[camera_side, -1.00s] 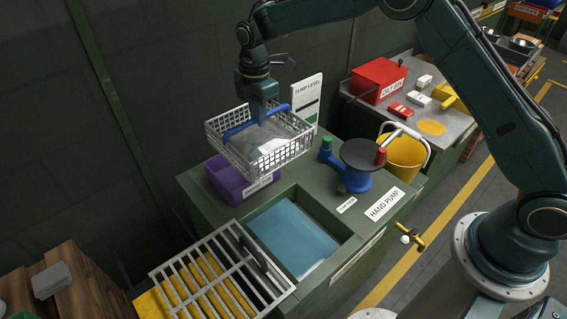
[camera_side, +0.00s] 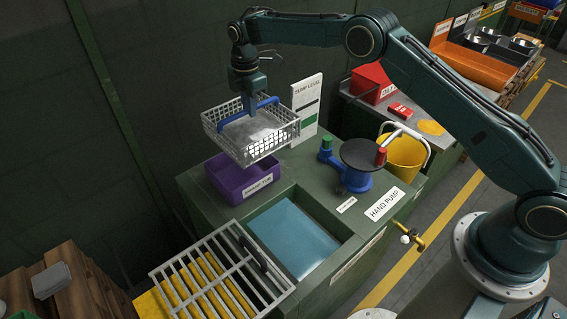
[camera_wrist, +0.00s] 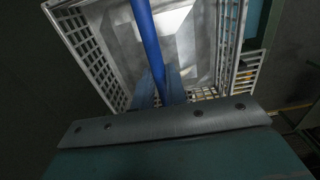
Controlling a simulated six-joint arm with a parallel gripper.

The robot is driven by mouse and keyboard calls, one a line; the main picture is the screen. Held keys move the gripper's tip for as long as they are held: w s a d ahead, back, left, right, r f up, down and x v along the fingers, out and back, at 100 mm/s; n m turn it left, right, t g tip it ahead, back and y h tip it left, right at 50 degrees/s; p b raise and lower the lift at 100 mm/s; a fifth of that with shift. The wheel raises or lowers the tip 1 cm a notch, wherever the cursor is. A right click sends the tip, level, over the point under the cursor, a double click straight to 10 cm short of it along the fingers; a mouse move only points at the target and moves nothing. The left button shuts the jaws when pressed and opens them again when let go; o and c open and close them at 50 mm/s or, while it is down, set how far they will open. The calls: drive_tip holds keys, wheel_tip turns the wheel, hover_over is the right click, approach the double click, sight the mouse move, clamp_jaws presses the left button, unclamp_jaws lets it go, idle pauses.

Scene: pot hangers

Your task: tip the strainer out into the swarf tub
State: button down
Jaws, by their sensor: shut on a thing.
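The strainer (camera_side: 262,146) is a white mesh basket with a blue handle and a grey load (camera_side: 247,130) inside. My gripper (camera_side: 249,108) is shut on the blue handle and holds the basket up in the air, roughly level. The purple swarf tub (camera_side: 234,193) stands on the green cabinet below the basket, and the basket hides part of its opening. In the wrist view the blue handle (camera_wrist: 147,35) runs up from my gripper (camera_wrist: 160,85) across the strainer (camera_wrist: 92,50). What lies in the tub is hard to see.
A sump basin with blue liquid (camera_side: 292,238) lies open in front of the tub, its grate (camera_side: 222,275) to the left. The hand pump (camera_side: 354,165), a sump level sign (camera_side: 306,108) and a yellow bucket (camera_side: 402,157) stand to the right. A dark wall (camera_side: 150,100) is behind.

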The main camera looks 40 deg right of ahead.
sight(240, 133)
drive_tip(key=shift+f, duration=1.5)
drive_tip(key=shift+w+a+t, duration=0.15)
drive_tip(key=shift+w+t, duration=0.05)
drive_tip(key=shift+t, duration=0.5)
drive_tip(key=shift+w+a+f+t, duration=0.1)
drive_tip(key=shift+w+t, duration=0.15)
drive_tip(key=shift+t, duration=0.45)
drive_tip(key=shift+w+a+f+t, duration=0.1)
drive_tip(key=shift+w+t, duration=0.1)
drive_tip(key=shift+t, duration=0.5)
drive_tip(key=shift+w+a+f+t, duration=0.15)
drive_tip(key=shift+w+t, duration=0.15)
drive_tip(key=shift+t, duration=0.7)
drive_tip(key=shift+w+a+f+t, duration=0.15)
drive_tip(key=shift+w+t, duration=0.15)
drive_tip(key=shift+t, duration=0.7)
drive_tip(key=shift+a+f+t, duration=0.2)
drive_tip(key=shift+f+t, duration=0.2)
drive_tip(key=shift+t, duration=0.8)
drive_tip(key=shift+a+f+t, duration=0.15)
drive_tip(key=shift+f+t, duration=0.25)
drive_tip(key=shift+t, duration=0.8)
drive_tip(key=shift+a+f+t, duration=0.2)
drive_tip(key=shift+f+t, duration=1.25)
drive_tip(key=shift+t, duration=0.15)
drive_tip(key=shift+r, duration=2.5)
